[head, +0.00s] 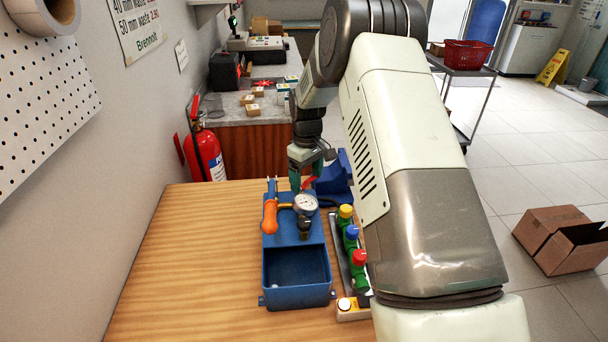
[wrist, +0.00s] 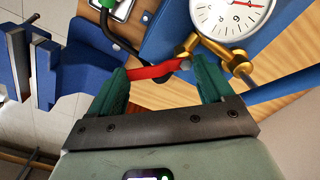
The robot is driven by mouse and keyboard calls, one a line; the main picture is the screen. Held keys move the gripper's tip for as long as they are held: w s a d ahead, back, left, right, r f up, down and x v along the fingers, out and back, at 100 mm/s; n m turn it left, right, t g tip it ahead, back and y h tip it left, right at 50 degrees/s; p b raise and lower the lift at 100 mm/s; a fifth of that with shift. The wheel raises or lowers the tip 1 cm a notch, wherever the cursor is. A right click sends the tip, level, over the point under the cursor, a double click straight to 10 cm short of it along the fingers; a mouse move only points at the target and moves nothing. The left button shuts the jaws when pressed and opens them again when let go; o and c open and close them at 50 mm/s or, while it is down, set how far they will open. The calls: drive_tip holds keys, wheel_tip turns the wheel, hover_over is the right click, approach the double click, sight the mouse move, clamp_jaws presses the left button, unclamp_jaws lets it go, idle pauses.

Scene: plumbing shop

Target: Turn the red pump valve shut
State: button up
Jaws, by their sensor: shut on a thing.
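The pump is a blue box (head: 296,293) on the wooden bench, with an orange-handled lever (head: 269,214) and a white round gauge (head: 306,203). Its red valve handle (head: 309,182) shows just behind the gauge. In the wrist view the red valve handle (wrist: 155,70) lies crosswise between the green fingers of my gripper (wrist: 162,82), its two ends against them. The brass fitting beside it and the gauge (wrist: 230,12) are close to the right finger. In the head view my gripper (head: 298,182) points down at the pump's far end, its fingertips partly hidden.
A blue vise (head: 335,178) stands close behind the pump, also at the left in the wrist view (wrist: 75,60). A row of valves with yellow, blue and red caps (head: 352,232) is at the pump's right. The bench left of the pump (head: 190,260) is clear.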

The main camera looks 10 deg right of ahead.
drive_tip(key=m, duration=0.3)
drive_tip(key=s+m, duration=0.1)
drive_tip(key=shift+d+m, duration=0.3)
drive_tip(key=shift+d, duration=0.05)
drive_tip(key=shift+s+m, duration=0.25)
drive_tip(key=shift+m, duration=0.7)
drive_tip(key=shift+s+m, duration=0.25)
drive_tip(key=shift+m, duration=0.7)
drive_tip(key=o, duration=0.9)
drive_tip(key=shift+o, duration=0.2)
wheel_tip(320, 180, up, 11)
